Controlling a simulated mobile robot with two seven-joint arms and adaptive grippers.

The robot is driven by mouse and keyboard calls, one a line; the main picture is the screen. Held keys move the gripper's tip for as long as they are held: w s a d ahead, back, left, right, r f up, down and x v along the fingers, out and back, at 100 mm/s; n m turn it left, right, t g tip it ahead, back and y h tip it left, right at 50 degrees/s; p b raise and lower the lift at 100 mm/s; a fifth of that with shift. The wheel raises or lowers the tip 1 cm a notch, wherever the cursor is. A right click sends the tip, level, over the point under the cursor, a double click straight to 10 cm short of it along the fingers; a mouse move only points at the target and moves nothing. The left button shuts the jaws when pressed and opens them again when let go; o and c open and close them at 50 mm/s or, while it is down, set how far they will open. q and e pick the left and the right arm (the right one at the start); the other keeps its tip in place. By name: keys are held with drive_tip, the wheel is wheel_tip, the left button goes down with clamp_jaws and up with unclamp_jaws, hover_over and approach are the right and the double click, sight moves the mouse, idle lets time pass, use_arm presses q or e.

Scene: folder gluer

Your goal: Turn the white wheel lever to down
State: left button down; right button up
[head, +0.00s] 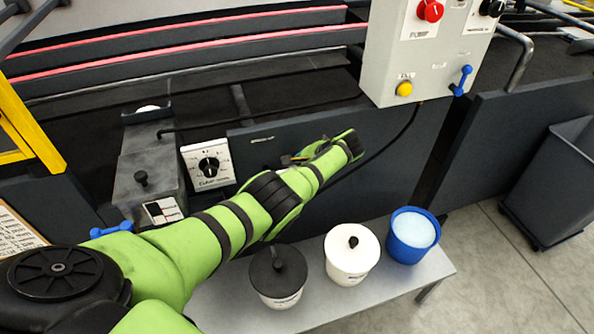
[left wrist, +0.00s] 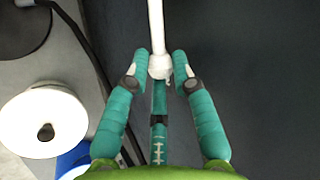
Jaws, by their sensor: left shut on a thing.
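The white lever (left wrist: 156,28) shows in the left wrist view as a thin rod coming in from the top edge, with a thicker white end (left wrist: 160,67). My left gripper (left wrist: 161,72) has its two teal fingers on either side of that end and is shut on it. In the head view my green left arm reaches to the dark machine panel, with the left gripper (head: 298,158) partly hidden behind the wrist. The lever cannot be made out there. My right gripper is in neither view.
Below the arm, a grey bench (head: 412,285) carries a black-lidded pot (head: 278,272), a white-lidded pot (head: 352,255) and a blue tub (head: 411,240). A dial plate (head: 208,163) is left of the gripper. A control box (head: 420,55) hangs above right.

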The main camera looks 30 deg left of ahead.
use_arm(q)
drive_tip(key=shift+w+r, duration=0.1)
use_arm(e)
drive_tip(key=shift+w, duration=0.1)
use_arm(q)
drive_tip(key=c, duration=1.4)
unclamp_jaws()
drive_tip(key=shift+o, duration=0.4)
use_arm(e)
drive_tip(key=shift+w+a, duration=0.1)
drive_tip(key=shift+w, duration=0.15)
use_arm(q)
drive_tip(key=w+v, duration=0.1)
drive_tip(key=v, duration=1)
drive_tip(key=shift+s+d+r, duration=0.25)
drive_tip(key=shift+s, duration=0.2)
